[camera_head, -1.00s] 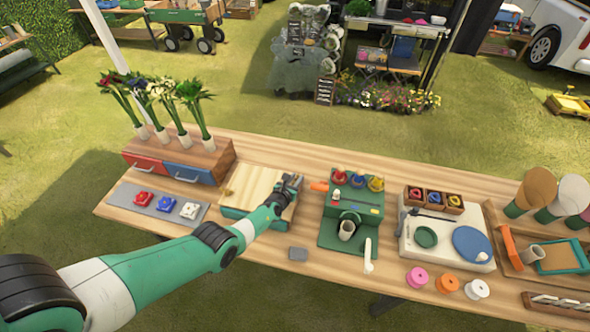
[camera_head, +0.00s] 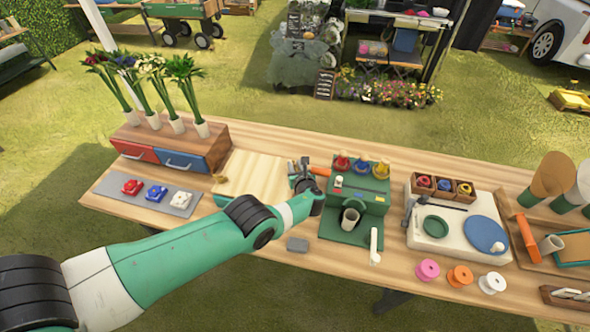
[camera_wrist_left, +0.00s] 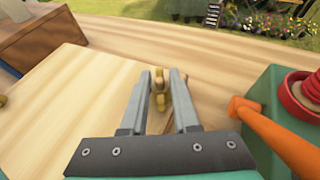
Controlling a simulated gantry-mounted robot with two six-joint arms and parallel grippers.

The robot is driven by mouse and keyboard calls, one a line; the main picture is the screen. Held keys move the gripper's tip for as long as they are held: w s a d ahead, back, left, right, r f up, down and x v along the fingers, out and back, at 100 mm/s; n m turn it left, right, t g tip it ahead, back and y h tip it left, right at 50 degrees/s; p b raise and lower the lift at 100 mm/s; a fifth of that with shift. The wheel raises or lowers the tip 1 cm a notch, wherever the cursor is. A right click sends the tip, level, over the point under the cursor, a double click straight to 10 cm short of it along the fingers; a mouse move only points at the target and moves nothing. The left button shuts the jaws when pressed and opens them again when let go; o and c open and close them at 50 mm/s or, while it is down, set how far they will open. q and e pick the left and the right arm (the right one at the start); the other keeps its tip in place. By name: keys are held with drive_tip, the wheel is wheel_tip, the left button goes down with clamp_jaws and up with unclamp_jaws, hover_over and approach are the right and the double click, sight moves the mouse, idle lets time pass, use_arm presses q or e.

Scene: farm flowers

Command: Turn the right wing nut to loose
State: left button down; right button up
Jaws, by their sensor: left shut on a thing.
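The flower press has a pale wooden top board (camera_head: 258,172) on a green base. A brass wing nut (camera_head: 219,178) sits at its left edge; it shows at the far left of the left wrist view (camera_wrist_left: 2,101). My left gripper (camera_head: 301,168) is at the right edge of the press. In the left wrist view its grey fingers (camera_wrist_left: 160,78) are shut on the right brass wing nut (camera_wrist_left: 161,88), which stands between the fingertips. In the head view the gripper hides this nut. My left arm covers the front of the press. My right gripper is not in view.
An orange handle (camera_wrist_left: 275,135) and the green box (camera_head: 372,205) with coloured knobs are close to the gripper's right. A drawer box (camera_head: 190,148) with flowers stands on the left. A grey block (camera_head: 297,244) lies in front.

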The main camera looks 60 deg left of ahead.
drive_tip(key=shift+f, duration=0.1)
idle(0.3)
use_arm(q)
drive_tip(key=c, duration=0.9)
unclamp_jaws()
drive_tip(key=shift+c, duration=0.2)
